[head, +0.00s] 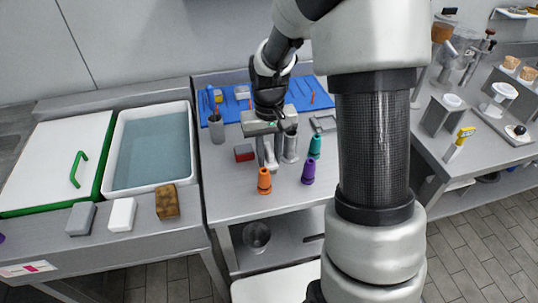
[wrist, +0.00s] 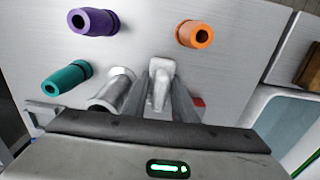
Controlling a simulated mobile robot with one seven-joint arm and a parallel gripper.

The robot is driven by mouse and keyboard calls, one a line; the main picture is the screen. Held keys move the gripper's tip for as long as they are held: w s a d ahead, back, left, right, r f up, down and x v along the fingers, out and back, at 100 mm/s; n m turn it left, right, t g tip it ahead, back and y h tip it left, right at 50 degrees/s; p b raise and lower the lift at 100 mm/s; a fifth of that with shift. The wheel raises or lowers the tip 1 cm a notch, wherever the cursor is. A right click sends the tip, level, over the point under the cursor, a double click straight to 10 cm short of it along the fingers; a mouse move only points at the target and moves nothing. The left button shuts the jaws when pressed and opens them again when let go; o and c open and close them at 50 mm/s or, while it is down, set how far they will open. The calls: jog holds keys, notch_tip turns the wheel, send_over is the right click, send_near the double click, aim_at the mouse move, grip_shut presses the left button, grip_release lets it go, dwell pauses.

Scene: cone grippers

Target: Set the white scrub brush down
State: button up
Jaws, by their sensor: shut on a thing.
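The white scrub brush (wrist: 161,82) is held between the two fingers of my gripper (wrist: 160,100) in the wrist view. Only its pale end shows clearly; the rest is hidden by the fingers and palm. In the head view my gripper (head: 268,158) points down over the middle grey table (head: 230,190), and the white brush (head: 270,157) shows as a small pale piece between the fingers. The brush is low over the table top; I cannot tell whether it touches it.
Orange (head: 264,181), purple (head: 308,171) and teal (head: 315,146) cones stand nearby. A silver cylinder (head: 291,146) stands close at the right of my gripper, a red block (head: 244,153) at its left. A blue mat (head: 297,92) lies behind. The table's front left is clear.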

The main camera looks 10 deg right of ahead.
jog(key=shift+f, duration=0.2)
jog(key=o, duration=1)
jog(key=shift+o, duration=0.2)
jog(key=shift+r, duration=0.1)
